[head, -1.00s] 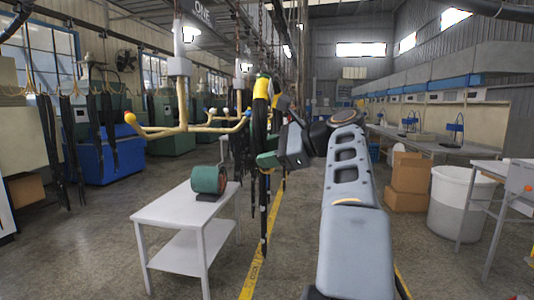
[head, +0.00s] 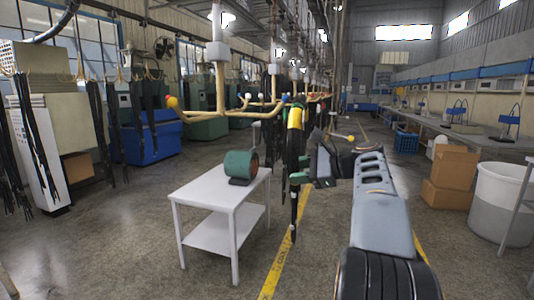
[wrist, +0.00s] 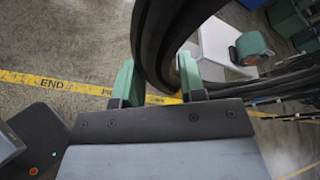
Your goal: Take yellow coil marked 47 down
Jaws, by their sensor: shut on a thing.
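A long black hose coil with a yellow band (head: 295,117) hangs upright in the middle of the head view, its lower end pointing at the floor. No number can be read on it. My gripper (head: 300,178) is beside it, with its green fingers at the hose below the yellow band. In the wrist view, the thick black hose (wrist: 152,45) passes between the two green fingers of my gripper (wrist: 158,82), which is shut on it. The coil's top is close to the rack's ball-tipped arms in the picture; I cannot tell whether it still rests on one.
A hanger with yellow arms (head: 218,105) stands left of the coil. Cardboard boxes (head: 452,165) and a white bin (head: 500,205) are on the right. The floor around the yellow line is open.

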